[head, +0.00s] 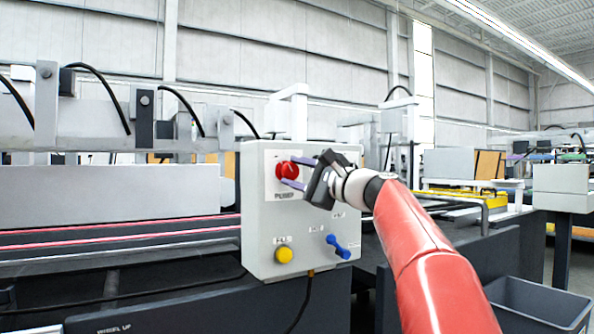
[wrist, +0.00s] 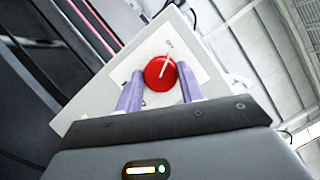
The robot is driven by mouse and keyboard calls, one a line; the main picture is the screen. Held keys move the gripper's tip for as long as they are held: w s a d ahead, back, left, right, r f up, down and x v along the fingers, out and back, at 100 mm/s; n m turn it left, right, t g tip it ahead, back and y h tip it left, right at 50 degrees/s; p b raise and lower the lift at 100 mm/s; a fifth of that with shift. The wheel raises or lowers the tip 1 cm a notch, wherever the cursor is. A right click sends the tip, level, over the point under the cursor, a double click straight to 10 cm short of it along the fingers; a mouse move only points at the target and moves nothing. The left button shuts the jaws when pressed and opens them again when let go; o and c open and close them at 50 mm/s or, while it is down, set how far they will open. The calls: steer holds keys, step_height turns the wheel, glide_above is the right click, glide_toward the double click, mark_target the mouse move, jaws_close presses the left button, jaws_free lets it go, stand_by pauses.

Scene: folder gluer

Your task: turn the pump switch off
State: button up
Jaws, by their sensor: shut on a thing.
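The pump switch (head: 287,170) is a round red knob on the front of a light grey control box (head: 262,222), above the label "PUMP". My gripper (head: 291,172) is at the knob, with one purple finger above it and one below. In the wrist view the red knob (wrist: 160,73) shows a pale pointer line on its face, and my gripper (wrist: 158,85) has a finger on each side of it. The fingers are shut on the knob. The label is partly unreadable in the head view.
A yellow button (head: 284,255) and a blue lever (head: 338,247) sit lower on the same box. A black cable (head: 306,300) hangs below it. A grey bin (head: 540,304) stands at the lower right. Machine rails (head: 120,238) run along the left.

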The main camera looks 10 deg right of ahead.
steer(key=shift+n+g, duration=0.3)
steer(key=shift+n, duration=0.4)
steer(key=o, duration=1)
steer(key=b+v, duration=0.1)
steer(key=v, duration=0.6)
steer(key=shift+s+d+b, duration=0.25)
steer(key=shift+s+b, duration=0.05)
steer(key=shift+b, duration=0.05)
